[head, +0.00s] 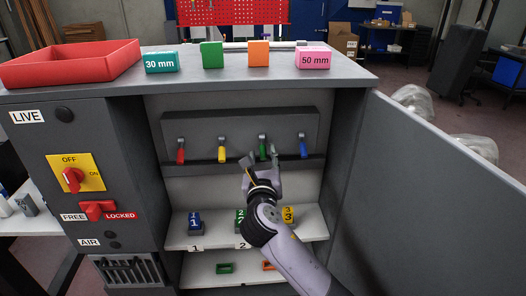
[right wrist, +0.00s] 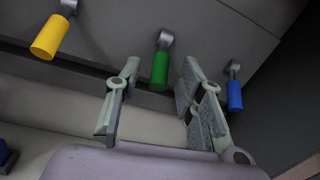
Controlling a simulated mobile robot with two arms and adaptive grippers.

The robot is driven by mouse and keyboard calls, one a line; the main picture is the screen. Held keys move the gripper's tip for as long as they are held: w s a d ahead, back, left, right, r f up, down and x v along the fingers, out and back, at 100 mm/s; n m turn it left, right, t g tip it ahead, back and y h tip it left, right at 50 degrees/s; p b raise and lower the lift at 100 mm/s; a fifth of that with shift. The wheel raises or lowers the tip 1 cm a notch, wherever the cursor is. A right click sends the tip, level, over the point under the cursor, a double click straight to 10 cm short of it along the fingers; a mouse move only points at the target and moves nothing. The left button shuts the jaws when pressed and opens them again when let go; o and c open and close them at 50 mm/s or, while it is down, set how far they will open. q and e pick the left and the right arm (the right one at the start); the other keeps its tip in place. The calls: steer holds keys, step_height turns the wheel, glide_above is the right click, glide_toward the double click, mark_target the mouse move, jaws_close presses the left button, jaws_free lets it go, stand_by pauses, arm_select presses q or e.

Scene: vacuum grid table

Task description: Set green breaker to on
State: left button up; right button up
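The green breaker (head: 263,146) is a short lever with a green handle on the grey panel inside the cabinet, its handle hanging down. It also shows in the right wrist view (right wrist: 160,68), between and beyond my open fingers. My right gripper (head: 261,160) is open just below and in front of the green handle. In the right wrist view my right gripper (right wrist: 158,100) shows its two fingers apart, one on each side of the handle, with no visible contact. My left gripper is not in view.
Red (head: 181,154), yellow (head: 222,154) and blue (head: 303,150) levers hang on the same panel, the blue one close to my right finger. The cabinet door (head: 440,190) stands open at right. Numbered blocks sit on the shelf (head: 215,236) below.

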mark_target(263, 155)
steer(key=shift+w+d, duration=0.15)
steer(key=shift+w, duration=1.5)
steer(key=shift+c, duration=0.4)
jaws_close()
